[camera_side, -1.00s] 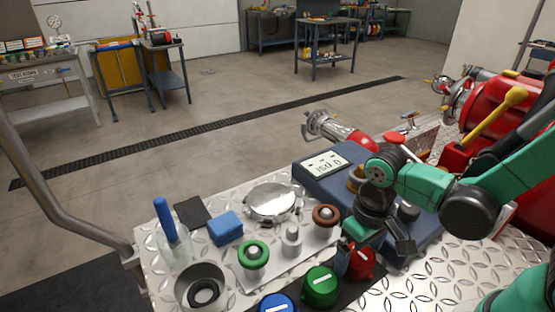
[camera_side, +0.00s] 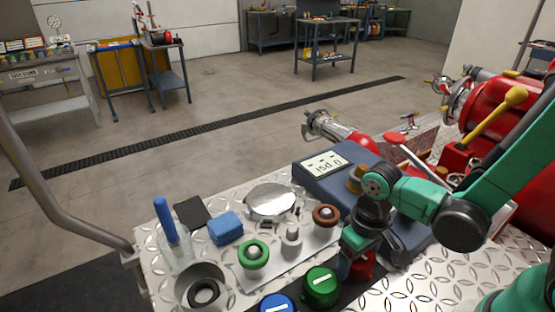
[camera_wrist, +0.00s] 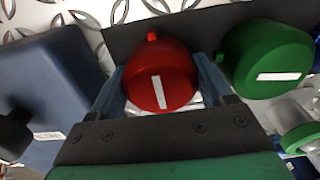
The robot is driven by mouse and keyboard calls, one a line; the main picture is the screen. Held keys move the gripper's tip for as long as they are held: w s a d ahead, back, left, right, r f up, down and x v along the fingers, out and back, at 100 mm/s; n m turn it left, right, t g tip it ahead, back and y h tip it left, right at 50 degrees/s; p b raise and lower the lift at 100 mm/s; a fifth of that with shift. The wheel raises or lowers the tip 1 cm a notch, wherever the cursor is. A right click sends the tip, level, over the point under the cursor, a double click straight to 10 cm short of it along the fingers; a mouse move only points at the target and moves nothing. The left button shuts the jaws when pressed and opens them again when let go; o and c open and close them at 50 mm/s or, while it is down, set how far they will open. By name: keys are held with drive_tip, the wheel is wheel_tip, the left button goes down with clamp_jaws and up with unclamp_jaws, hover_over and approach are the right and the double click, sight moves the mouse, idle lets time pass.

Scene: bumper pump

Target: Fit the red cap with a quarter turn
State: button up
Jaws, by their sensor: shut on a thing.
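The red cap (camera_wrist: 160,78) has a white stripe on its top and sits between my gripper's fingers in the wrist view. My gripper (camera_wrist: 167,88) is shut on it, one finger on each side. In the side view my gripper (camera_side: 357,262) hides much of the red cap (camera_side: 366,266), which is at the right end of the black strip. I cannot tell whether the cap is lifted off the strip. Several ports stand on a pale plate: one with a green ring (camera_side: 253,255), a plain grey one (camera_side: 291,241), and one with a brown-red ring (camera_side: 326,217).
The green cap (camera_side: 320,287) and the blue cap (camera_side: 277,303) are left of the red cap. A blue gauge box (camera_side: 312,180) reading 0 PSI lies behind. A blue sponge (camera_side: 226,228), a silver lid (camera_side: 271,202) and a cup (camera_side: 200,287) stand at left.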

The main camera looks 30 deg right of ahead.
drive_tip(key=shift+r, duration=4.55)
drive_tip(key=w+d+r+m, duration=0.2)
drive_tip(key=w+d+r, duration=0.1)
drive_tip(key=w+d, duration=0.15)
wheel_tip(320, 180, up, 4)
drive_tip(key=m, duration=0.4)
hover_over(363, 167)
drive_tip(key=shift+s+a+f, duration=0.15)
drive_tip(key=shift+a+f, duration=0.05)
drive_tip(key=shift+a, duration=0.15)
drive_tip(key=shift+d, duration=0.35)
drive_tip(key=shift+w+d+f, duration=0.1)
drive_tip(key=shift+w+f, duration=0.1)
drive_tip(key=shift+f, duration=2.05)
drive_tip(key=shift+f, duration=1.65)
